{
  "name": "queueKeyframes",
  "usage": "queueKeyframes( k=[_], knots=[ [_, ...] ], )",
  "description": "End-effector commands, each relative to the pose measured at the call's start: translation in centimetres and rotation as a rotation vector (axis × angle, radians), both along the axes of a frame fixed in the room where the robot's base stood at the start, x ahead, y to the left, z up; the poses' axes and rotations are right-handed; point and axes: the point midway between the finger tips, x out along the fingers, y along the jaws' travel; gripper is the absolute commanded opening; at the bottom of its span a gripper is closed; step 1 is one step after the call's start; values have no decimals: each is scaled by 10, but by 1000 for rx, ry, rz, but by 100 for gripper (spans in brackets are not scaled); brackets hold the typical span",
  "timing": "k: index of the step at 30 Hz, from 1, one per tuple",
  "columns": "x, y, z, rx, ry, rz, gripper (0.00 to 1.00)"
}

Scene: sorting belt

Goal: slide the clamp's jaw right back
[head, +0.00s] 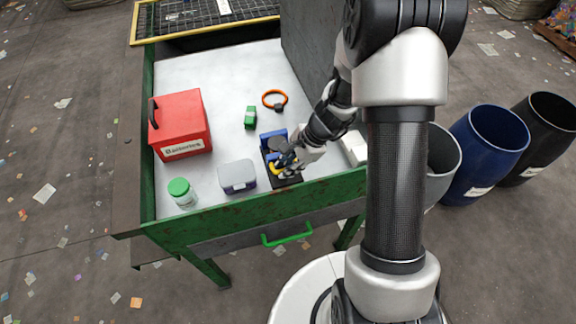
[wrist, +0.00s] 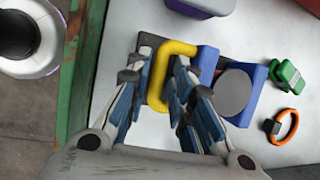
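The clamp (head: 272,136) stands on the grey table near its front edge. It has blue jaws, a dark base and a yellow handle, which shows large in the wrist view (wrist: 182,48). In that view, a grey disc (wrist: 233,92) sits between its blue parts, apparently with no wide gap to either. My gripper (wrist: 160,70) is at the handle, with one finger on each side of its yellow bar. The fingers look parted, with narrow gaps beside the bar; firm contact is not visible. In the head view my gripper (head: 287,160) partly hides the clamp.
Close left of the clamp is a grey-and-purple box (head: 238,176). A green-lidded jar (head: 181,192) and red case (head: 181,124) stand farther left. A green block (head: 250,117) and orange ring (head: 275,99) lie behind. A dark panel (head: 312,70) borders the right side.

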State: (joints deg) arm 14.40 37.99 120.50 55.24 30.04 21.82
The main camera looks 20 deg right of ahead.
Motion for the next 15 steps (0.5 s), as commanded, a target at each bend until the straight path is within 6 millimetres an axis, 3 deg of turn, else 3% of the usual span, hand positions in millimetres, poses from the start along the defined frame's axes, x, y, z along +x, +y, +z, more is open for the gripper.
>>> queueKeyframes(
  k=[3, 12, 15],
  knots=[
    [0, 0, 0, 0, 0, 0, 21],
    [0, 0, 1, 0, 0, 0, 1],
    [0, 0, 1, 0, 0, 0, 0]
  ],
)
